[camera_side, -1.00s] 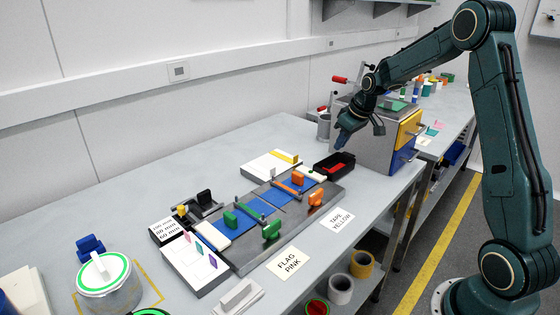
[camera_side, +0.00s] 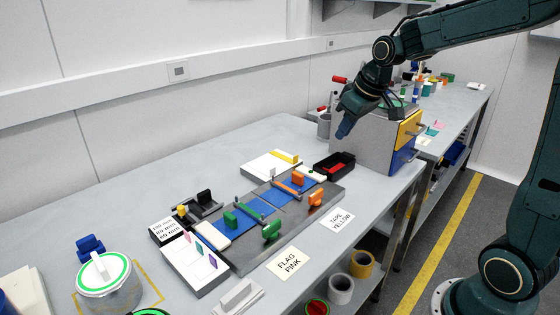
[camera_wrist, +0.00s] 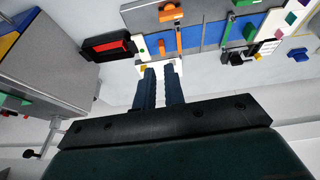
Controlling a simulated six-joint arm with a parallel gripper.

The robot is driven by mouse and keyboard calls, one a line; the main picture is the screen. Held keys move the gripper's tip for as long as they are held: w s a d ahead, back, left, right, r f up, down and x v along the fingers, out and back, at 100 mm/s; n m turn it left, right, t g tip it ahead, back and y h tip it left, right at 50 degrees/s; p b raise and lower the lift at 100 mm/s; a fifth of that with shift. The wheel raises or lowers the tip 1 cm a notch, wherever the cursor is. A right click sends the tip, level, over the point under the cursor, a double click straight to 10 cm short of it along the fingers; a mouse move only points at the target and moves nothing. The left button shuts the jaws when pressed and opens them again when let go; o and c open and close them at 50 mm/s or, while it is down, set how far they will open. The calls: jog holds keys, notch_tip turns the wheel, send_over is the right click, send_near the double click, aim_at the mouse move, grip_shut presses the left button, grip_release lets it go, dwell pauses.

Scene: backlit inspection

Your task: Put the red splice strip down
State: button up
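The red splice strip (camera_side: 336,168) lies inside a small black tray (camera_side: 322,174) on the near bench. In the wrist view the red strip (camera_wrist: 112,47) shows in the same black tray (camera_wrist: 88,42), left of the fingers. My gripper (camera_side: 343,134) hangs above and a little behind the tray, clear of it.
A splicing fixture with blue pads (camera_side: 258,210) and coloured clamps is left of the tray. A white block with a yellow piece (camera_side: 270,165) is close by. A grey cabinet (camera_side: 372,140) stands right behind the tray. The bench's back left is clear.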

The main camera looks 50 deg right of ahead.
jog(key=s+a+r, duration=0.1)
jog(key=s+a, duration=0.4)
jog(key=s, duration=0.5)
jog(key=s+a+r, duration=0.1)
jog(key=s+a, duration=0.5)
jog(key=s, duration=0.5)
jog(key=shift+s+a+t, duration=0.15)
jog(key=shift+s+t, duration=0.05)
jog(key=shift+t, duration=0.2)
